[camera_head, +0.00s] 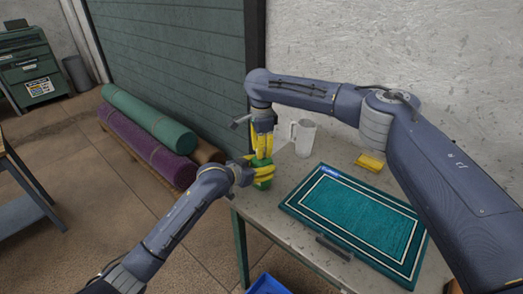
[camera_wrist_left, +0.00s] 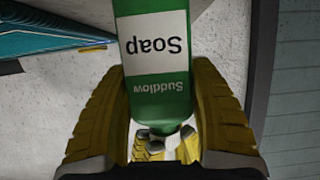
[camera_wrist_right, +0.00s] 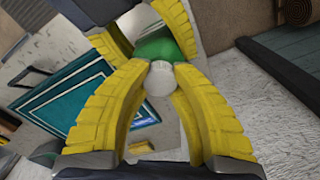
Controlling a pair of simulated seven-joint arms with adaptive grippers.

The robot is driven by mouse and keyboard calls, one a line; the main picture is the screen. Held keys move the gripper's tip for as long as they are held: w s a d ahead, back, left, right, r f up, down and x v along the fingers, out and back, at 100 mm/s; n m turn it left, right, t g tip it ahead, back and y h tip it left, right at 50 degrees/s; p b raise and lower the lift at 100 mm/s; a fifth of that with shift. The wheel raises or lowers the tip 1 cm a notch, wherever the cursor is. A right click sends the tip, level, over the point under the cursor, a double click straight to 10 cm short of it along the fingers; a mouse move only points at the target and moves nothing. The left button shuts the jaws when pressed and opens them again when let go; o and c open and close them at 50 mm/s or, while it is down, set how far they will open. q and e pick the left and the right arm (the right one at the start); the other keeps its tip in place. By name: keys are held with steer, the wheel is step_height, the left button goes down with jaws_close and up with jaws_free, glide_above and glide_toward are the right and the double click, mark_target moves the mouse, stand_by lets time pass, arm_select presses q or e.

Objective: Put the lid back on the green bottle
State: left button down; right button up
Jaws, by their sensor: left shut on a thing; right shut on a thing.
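The green bottle (camera_head: 263,183) stands near the left corner of the table, largely hidden by my grippers. In the left wrist view the bottle (camera_wrist_left: 155,95) shows a white label reading "Soap" and "Suddlow". My left gripper (camera_head: 262,174) is shut around its body from the side. My right gripper (camera_head: 262,155) points down from above the bottle. In the right wrist view the right gripper (camera_wrist_right: 160,75) is shut on a white round lid (camera_wrist_right: 160,78), which lines up over the green bottle top (camera_wrist_right: 158,48). I cannot tell whether lid and bottle touch.
A teal rug (camera_head: 360,222) with white borders lies on the grey table (camera_head: 262,226). A white mug (camera_head: 303,137) stands behind, right of the grippers. A yellow item (camera_head: 370,162) and a dark bar (camera_head: 334,248) lie by the rug. A blue bin (camera_head: 268,285) is below the front edge.

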steer(key=m, duration=0.4)
steer(key=o, duration=0.7)
steer(key=shift+r, duration=0.15)
